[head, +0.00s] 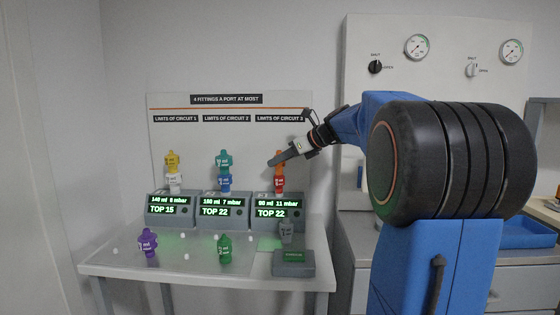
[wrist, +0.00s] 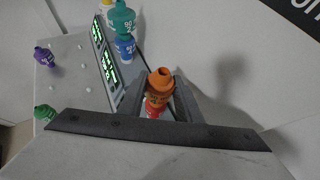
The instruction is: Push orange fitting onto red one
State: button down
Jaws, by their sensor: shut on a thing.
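The orange fitting (head: 279,157) stands upright over the red fitting (head: 279,183) at the right-hand unit, marked circuit 3. In the wrist view the orange fitting (wrist: 160,84) is between the two fingers of my gripper (wrist: 166,104), with a bit of the red fitting (wrist: 153,112) showing below it. My gripper (head: 276,160) is shut on the orange fitting. The two fittings look in line and touching, but I cannot tell how far one is pushed onto the other.
The left unit (head: 170,212) carries white and yellow (head: 172,160) fittings. The middle unit (head: 222,212) carries blue and teal (head: 223,160) fittings. Purple (head: 148,242), green (head: 224,249) and grey (head: 286,231) fittings stand in front. A backboard (head: 190,140) rises close behind.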

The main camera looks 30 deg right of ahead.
jog(key=shift+f, duration=0.15)
jog(key=c, duration=1.2)
grip_release()
jog(key=v, duration=1.7)
jog(key=shift+s+a, duration=0.1)
